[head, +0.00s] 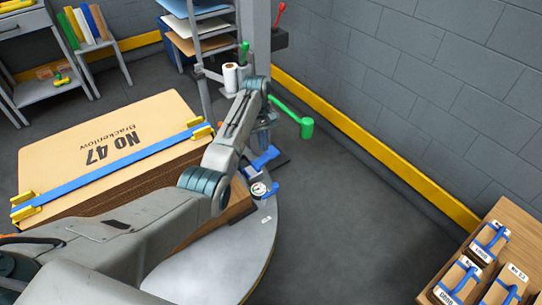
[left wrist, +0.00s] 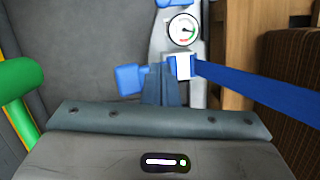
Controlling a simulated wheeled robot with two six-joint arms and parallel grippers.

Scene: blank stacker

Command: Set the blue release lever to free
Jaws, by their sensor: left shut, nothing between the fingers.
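My left gripper (head: 264,146) points down beside the post, next to a blue lever-like part (head: 262,160). In the left wrist view my left gripper (left wrist: 165,72) is shut and empty. A blue block-shaped handle (left wrist: 130,79) is just left of the fingertips; I cannot tell whether they touch. A white fitting with a blue strap (left wrist: 255,90) is right of the fingers. A round dial gauge (left wrist: 183,30) lies beyond; it also shows in the head view (head: 258,189), with a second blue handle (head: 272,190) beside it. The lever's setting cannot be read. My right gripper is not in view.
A large cardboard stack (head: 60,160) with a blue strap stands left of the post. A green-handled lever (head: 306,128) sticks out right of my gripper. A red-knobbed lever (head: 280,14) is higher up. Strapped small boxes (head: 463,280) are at lower right. The floor between is clear.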

